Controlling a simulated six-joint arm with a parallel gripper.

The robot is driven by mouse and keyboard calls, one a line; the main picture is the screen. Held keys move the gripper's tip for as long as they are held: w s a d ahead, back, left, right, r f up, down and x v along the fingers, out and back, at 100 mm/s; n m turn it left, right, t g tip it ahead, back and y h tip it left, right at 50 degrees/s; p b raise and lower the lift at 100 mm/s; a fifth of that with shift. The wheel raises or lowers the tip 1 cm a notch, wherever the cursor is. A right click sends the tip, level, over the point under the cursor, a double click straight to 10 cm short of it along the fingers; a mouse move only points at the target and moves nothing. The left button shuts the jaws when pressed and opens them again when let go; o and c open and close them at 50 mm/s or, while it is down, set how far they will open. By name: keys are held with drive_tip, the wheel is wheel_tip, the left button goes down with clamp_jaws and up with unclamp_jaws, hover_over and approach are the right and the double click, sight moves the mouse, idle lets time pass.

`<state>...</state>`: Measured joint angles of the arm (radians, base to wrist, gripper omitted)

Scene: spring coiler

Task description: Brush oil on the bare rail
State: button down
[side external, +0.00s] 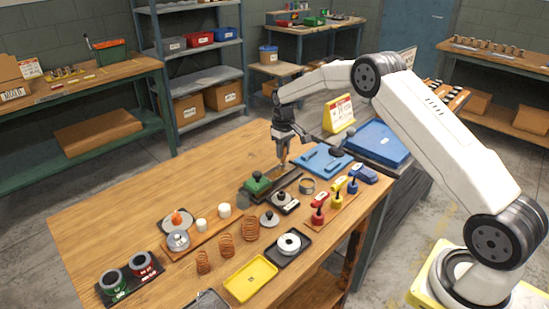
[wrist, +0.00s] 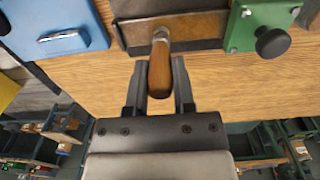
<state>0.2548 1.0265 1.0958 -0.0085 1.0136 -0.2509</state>
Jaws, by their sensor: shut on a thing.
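My gripper (side external: 284,160) points down over the wooden bench. In the wrist view my gripper (wrist: 159,85) is shut on the brown wooden handle (wrist: 160,72) of a brush. The brush's metal collar (wrist: 160,34) points away from the jaws, over a brown surface (wrist: 195,24) with a dark metal border. I cannot tell whether the bristles touch it. A green block (wrist: 262,25) with a dark round knob sits beside that surface. The same green block (side external: 257,184) shows in the side view at one end of a dark, long base (side external: 288,180), likely the rail's unit.
A blue board (side external: 326,159) lies behind the base. Red, yellow and blue bottles (side external: 335,200), a metal ring (side external: 307,186), copper springs (side external: 226,245) and a yellow tray (side external: 250,278) stand nearby. The bench's left rear (side external: 150,190) is clear.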

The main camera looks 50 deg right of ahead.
drive_tip(key=shift+d, duration=0.35)
drive_tip(key=shift+d+f, duration=0.1)
drive_tip(key=shift+d, duration=0.65)
drive_tip(key=shift+d, duration=0.2)
drive_tip(key=shift+s+d, duration=0.1)
drive_tip(key=shift+d, duration=0.55)
drive_tip(key=shift+a, duration=0.15)
drive_tip(key=shift+a, duration=0.7)
drive_tip(key=shift+a, duration=0.15)
